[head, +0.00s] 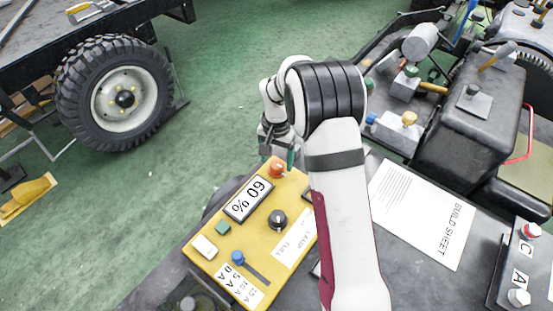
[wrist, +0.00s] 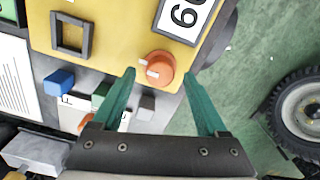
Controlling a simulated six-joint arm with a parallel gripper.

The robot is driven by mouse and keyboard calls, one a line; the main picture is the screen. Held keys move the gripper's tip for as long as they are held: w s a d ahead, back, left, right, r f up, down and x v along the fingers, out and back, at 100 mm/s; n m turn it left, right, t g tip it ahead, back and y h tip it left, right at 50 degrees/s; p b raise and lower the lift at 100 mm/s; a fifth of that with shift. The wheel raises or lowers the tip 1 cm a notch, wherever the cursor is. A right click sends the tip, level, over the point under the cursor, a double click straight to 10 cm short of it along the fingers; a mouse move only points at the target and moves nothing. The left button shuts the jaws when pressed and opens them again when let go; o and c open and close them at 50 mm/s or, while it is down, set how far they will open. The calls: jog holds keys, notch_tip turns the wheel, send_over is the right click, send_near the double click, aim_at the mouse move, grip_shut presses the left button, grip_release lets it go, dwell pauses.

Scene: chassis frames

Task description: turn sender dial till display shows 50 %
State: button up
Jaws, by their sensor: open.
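The display (head: 249,198) on the yellow panel (head: 262,265) reads 60 %; part of it shows in the wrist view (wrist: 187,14). An orange dial (head: 276,169) with a white mark sits at the panel's far corner, next to the display. In the wrist view the orange dial (wrist: 158,68) appears between the green fingertips of my gripper (wrist: 160,76). My gripper (head: 277,149) is open, and I see no clear contact with the dial. A black knob (head: 277,219) is nearer the panel's middle. No label naming the sender dial is readable.
A build sheet (head: 422,212) lies to the right. A dark block (head: 470,125) and several parts stand behind it. Green floor is open to the left.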

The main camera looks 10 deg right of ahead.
jog(key=shift+f, duration=0.55)
grip_shut()
jog(key=shift+n, duration=0.3)
jog(key=n, duration=0.3)
jog(key=shift+n, duration=2)
